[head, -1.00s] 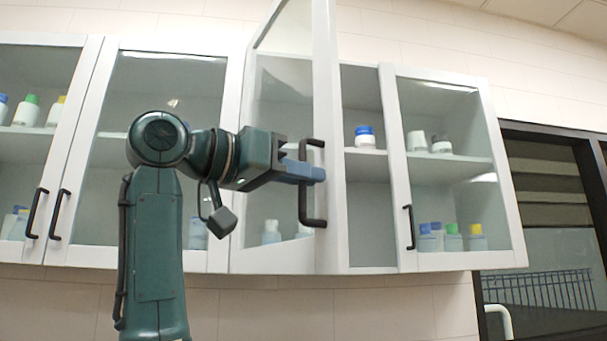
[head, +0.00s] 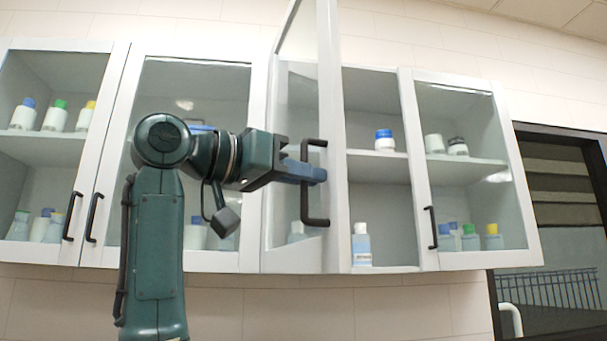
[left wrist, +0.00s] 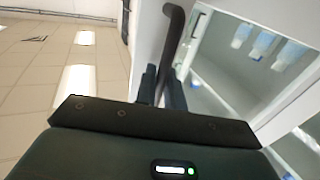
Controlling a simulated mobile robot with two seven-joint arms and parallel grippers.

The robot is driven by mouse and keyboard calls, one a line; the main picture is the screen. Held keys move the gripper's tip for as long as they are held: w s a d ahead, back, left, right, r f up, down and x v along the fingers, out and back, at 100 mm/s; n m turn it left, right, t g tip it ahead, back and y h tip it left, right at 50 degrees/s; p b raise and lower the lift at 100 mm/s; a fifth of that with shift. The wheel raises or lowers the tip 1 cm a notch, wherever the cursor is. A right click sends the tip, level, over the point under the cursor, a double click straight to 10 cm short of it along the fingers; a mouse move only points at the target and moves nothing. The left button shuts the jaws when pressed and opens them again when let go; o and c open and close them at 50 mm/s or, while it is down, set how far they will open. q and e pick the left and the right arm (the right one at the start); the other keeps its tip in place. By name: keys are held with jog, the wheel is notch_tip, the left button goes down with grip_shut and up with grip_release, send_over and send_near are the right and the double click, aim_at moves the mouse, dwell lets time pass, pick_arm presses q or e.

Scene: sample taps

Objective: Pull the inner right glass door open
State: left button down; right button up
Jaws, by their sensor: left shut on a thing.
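The inner right glass door (head: 333,190) of the wall cabinet stands swung outward, showing the shelves behind it. Its black bar handle (head: 317,220) is on the frame edge facing me. My left gripper (head: 312,173) is shut on this handle near its upper half, with the arm coming from the left. In the left wrist view the fingers (left wrist: 160,88) close around the dark handle (left wrist: 174,35), and the door frame is right beside it. My right gripper is in neither view.
The other glass doors are closed, with black handles (head: 72,216) at the left and one (head: 432,228) at the right. A dark window (head: 555,200) is at the far right.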

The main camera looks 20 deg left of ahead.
pick_arm(q)
jog(key=shift+r, duration=0.15)
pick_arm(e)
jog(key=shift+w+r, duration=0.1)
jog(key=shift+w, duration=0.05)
pick_arm(q)
jog(key=c, duration=1.9)
grip_release()
jog(key=shift+a, duration=0.1)
jog(key=b+v, duration=0.3)
jog(key=v, duration=1)
jog(key=shift+s+a, duration=0.1)
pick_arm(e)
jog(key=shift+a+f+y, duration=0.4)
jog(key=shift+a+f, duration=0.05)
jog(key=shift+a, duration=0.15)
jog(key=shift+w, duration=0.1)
